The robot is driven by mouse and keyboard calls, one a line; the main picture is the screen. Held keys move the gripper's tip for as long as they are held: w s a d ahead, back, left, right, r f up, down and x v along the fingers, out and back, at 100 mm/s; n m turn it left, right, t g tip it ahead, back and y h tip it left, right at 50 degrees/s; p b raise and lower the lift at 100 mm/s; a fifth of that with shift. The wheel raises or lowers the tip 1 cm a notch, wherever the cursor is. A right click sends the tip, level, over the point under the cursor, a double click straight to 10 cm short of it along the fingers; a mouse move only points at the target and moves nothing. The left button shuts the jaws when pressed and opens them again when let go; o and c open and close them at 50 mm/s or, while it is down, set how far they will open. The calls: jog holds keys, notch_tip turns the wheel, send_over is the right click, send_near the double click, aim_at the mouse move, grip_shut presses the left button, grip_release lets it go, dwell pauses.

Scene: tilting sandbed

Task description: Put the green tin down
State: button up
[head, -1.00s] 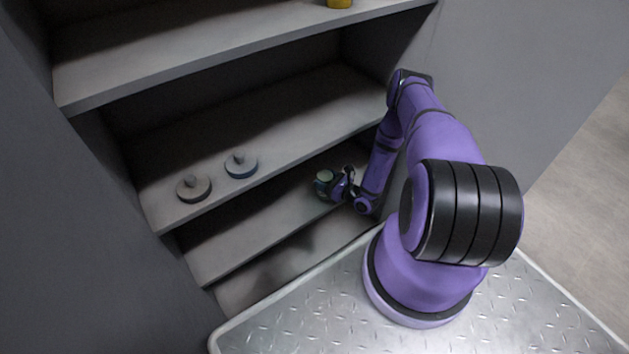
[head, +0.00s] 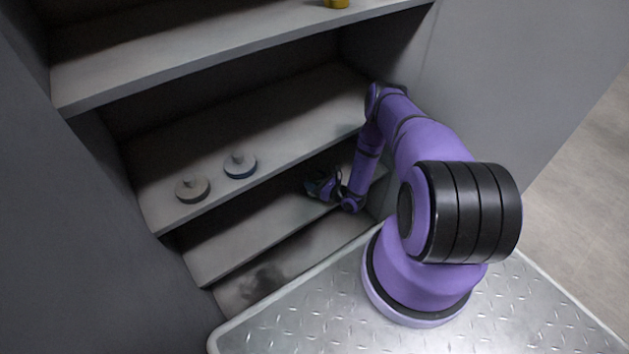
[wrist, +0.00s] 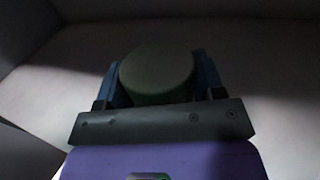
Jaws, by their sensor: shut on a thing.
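The green tin (wrist: 157,72) is a dark round cylinder between the two fingers of my gripper (wrist: 158,82) in the wrist view. My gripper is shut on it. In the head view my gripper (head: 314,187) is inside the shelf unit, at a lower shelf board (head: 235,240), under the board with the two lids. The tin is hard to make out there, dark and partly hidden by the gripper. I cannot tell whether its base touches the board.
Two round knobbed lids, one grey (head: 192,189) and one blue-rimmed (head: 240,165), lie on the shelf above. A yellow thing (head: 336,3) stands on the top shelf. The shelf board above my gripper leaves limited height. The lower board is clear to the left.

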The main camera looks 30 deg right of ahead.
jog(key=shift+f, duration=0.1)
jog(key=o, duration=1.2)
jog(key=shift+o, duration=0.2)
jog(key=v, duration=1.2)
